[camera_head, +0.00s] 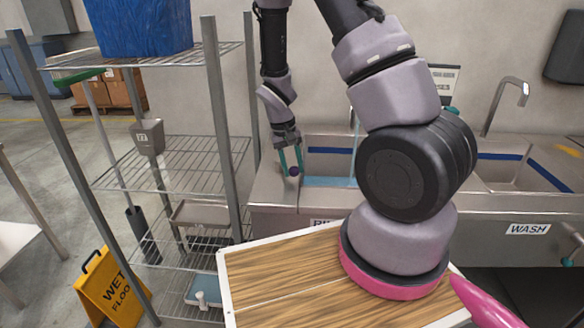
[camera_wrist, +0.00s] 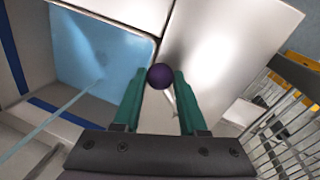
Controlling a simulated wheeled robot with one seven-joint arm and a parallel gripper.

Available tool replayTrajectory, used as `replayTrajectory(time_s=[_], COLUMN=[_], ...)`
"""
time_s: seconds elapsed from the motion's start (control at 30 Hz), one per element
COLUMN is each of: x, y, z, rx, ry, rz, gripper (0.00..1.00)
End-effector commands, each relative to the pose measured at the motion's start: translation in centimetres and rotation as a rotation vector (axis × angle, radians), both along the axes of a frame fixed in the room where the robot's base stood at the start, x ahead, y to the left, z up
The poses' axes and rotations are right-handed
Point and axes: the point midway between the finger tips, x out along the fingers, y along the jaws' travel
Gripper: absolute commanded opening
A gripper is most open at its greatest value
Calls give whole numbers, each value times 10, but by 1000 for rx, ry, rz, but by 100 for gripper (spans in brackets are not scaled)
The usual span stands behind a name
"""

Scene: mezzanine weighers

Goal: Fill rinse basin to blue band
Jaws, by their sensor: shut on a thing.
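My gripper (camera_head: 291,168) is at the left rim of the rinse basin (camera_head: 270,190), its teal fingers closed on a dark purple ball knob (camera_wrist: 160,76). The knob is also visible between the fingertips in the head view (camera_head: 294,171). A thin pale lever shows just below it in the wrist view. A stream of water (camera_wrist: 62,110) falls into the basin. Light blue water (camera_head: 328,182) covers its bottom. The blue band (camera_head: 330,150) runs along the back wall, with bare grey wall between it and the water.
A second basin labelled WASH (camera_head: 528,229) stands to the right with its own faucet (camera_head: 510,85). A wire shelf rack (camera_head: 185,165) stands close on the left, with a yellow wet-floor sign (camera_head: 108,290) beside it. A wood-topped surface (camera_head: 280,275) lies in front.

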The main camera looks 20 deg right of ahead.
Motion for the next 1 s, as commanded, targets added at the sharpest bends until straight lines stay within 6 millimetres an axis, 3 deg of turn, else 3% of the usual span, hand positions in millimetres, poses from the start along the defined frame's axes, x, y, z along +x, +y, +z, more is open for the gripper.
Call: replayTrajectory(time_s=[0.27,0.3,0.33,0.37,0.73,1.0], x=[2,2,2,2,1,3], y=[0,0,0,0,1,11], z=[1,1,1,1,5,51], rx=[1,0,0,0,1,3], ry=[-4,-4,-4,-3,-2,-7], rz=[0,-1,-1,-1,-2,0], gripper=[0,57,68,71,71,71])
